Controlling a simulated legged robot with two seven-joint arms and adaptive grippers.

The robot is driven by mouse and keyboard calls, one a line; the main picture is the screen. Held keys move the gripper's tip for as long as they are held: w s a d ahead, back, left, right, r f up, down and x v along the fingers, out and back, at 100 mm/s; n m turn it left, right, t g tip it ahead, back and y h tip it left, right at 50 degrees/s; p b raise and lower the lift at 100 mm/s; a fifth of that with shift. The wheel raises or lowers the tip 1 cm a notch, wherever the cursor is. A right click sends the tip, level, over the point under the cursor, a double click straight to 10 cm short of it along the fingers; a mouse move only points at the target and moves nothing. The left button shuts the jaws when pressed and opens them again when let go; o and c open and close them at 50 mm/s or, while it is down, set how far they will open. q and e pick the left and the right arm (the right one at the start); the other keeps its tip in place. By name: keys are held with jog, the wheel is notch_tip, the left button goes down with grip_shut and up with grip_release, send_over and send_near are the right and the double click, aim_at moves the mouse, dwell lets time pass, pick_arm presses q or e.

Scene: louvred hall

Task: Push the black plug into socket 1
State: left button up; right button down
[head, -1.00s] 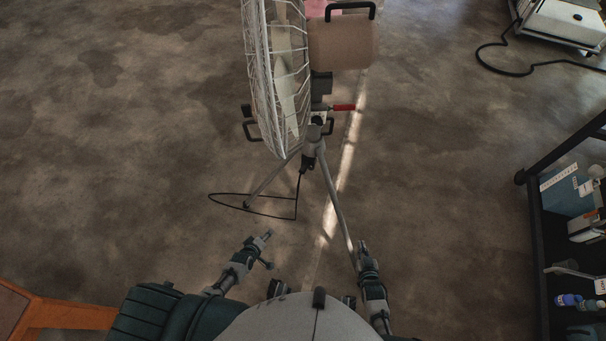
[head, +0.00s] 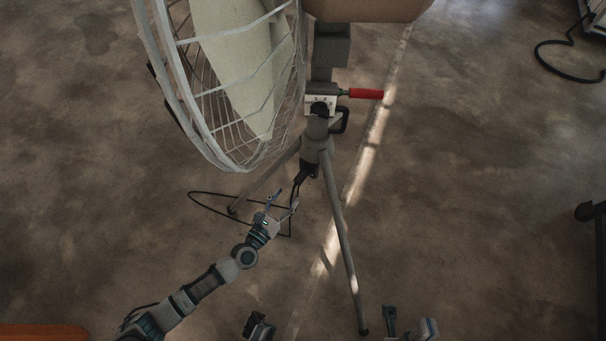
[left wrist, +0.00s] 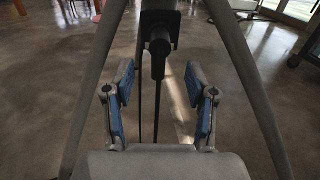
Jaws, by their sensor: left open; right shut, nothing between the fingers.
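The black plug (head: 306,171) sits low at the tripod's collar with its cord hanging down. In the left wrist view the plug (left wrist: 159,47) is upright below a dark block, ahead of my fingers. The pale socket panel (head: 314,99) is higher on the fan stand, marked with small figures that look like 1 and 2; socket 1's opening cannot be made out. My left gripper (head: 282,204) is open and empty, below and left of the plug; its blue-padded fingers (left wrist: 161,103) stand apart around the line of the cord. My right gripper (head: 390,318) is shut and empty at the bottom edge, partly cut off.
The large caged fan (head: 240,80) overhangs the left side of the stand. Tripod legs (head: 343,240) spread on both sides of the plug. A red handle (head: 366,93) sticks out right of the panel. A black cord (head: 215,194) loops by the left leg.

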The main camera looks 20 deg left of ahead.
aim_at(297, 183)
pick_arm(q)
jog(key=w, duration=0.2)
jog(key=w+b, duration=0.1)
jog(key=w, duration=0.2)
jog(key=w+d, duration=0.1)
jog(key=w, duration=0.1)
jog(key=shift+w+d+f, duration=0.1)
jog(key=shift+w+f, duration=0.1)
jog(key=shift+w, duration=0.15)
jog(key=shift+w+d+r+b, duration=0.2)
jog(key=shift+w+d+b, duration=0.1)
jog(key=shift+w, duration=0.05)
jog(key=shift+a+f, duration=0.1)
jog(key=shift+a, duration=0.05)
grip_shut()
